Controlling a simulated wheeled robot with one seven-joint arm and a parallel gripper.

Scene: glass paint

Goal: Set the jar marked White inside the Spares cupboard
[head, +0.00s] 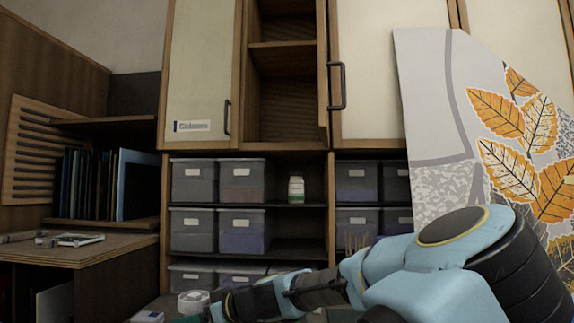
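A small jar (296,188) with a pale lid and a green-and-white label stands upright on the upper open shelf below the cupboards. Its label is too small to read. An open cupboard compartment (285,75) with a shelf across it is above the jar. I see no label reading Spares. The cream door to its left (200,70) bears a label (191,126) whose word I cannot read surely. My light blue arm reaches from the right to the bottom edge; my gripper is not visible there.
Grey bins (241,181) fill the shelves left of the jar, and more bins (357,182) are to the right. A closed cream door (390,70) has a dark handle (337,86). A leaf-patterned panel (435,95) stands at right. A wooden bench (75,252) is at left.

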